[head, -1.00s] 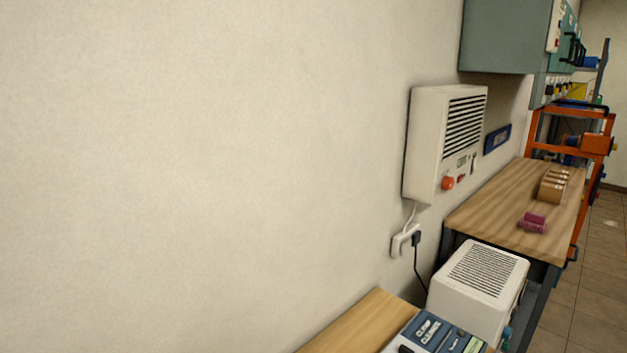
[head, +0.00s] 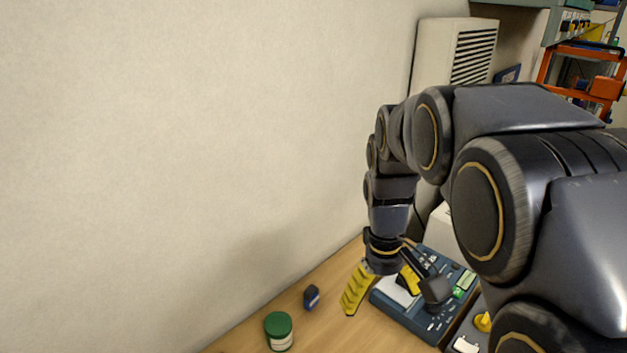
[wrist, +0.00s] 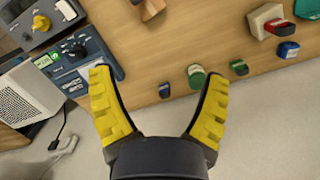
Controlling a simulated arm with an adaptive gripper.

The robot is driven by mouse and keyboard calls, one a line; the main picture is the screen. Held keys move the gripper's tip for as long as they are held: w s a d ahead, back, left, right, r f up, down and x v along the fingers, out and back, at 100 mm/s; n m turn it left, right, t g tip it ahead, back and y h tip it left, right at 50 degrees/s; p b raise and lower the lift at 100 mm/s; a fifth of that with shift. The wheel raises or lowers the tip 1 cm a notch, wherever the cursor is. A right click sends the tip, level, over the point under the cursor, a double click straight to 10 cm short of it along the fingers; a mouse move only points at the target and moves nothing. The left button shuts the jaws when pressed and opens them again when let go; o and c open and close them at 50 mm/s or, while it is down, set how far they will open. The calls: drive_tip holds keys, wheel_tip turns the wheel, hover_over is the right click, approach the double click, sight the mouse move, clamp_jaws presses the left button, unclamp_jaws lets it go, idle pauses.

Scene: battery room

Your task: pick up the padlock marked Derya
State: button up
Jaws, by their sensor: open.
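My gripper (head: 383,290) is open, its yellow fingers spread over the bench beside the blue-grey device. In the wrist view my gripper (wrist: 158,78) has nothing between its fingers. A small dark blue block (head: 311,297), possibly a padlock, stands left of the gripper on the bench; it also shows in the wrist view (wrist: 164,90). In the wrist view a small green object (wrist: 238,67) and a blue object (wrist: 288,49), both padlock-like, lie further right. No name can be read on any of them, so I cannot tell which is marked Derya.
A green-lidded jar (head: 279,330) stands near the small blue block. The blue-grey device (head: 410,310) lies under and beside the gripper. The wall (head: 180,150) runs behind the bench.

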drive_tip(key=w+a+f+n, duration=0.1)
drive_tip(key=w+f, duration=0.2)
drive_tip(key=w, duration=0.4)
drive_tip(key=n+t, duration=0.1)
drive_tip(key=n, duration=0.5)
hover_over(311, 300)
drive_tip(key=w, duration=0.2)
drive_tip(key=shift+y, duration=0.3)
drive_tip(key=f, duration=1.8)
drive_tip(key=shift+d+f, duration=0.2)
drive_tip(key=shift+d, duration=0.2)
drive_tip(key=f, duration=0.8)
drive_tip(key=shift+s+a, duration=0.2)
drive_tip(key=shift+a, duration=0.2)
drive_tip(key=c, duration=1.2)
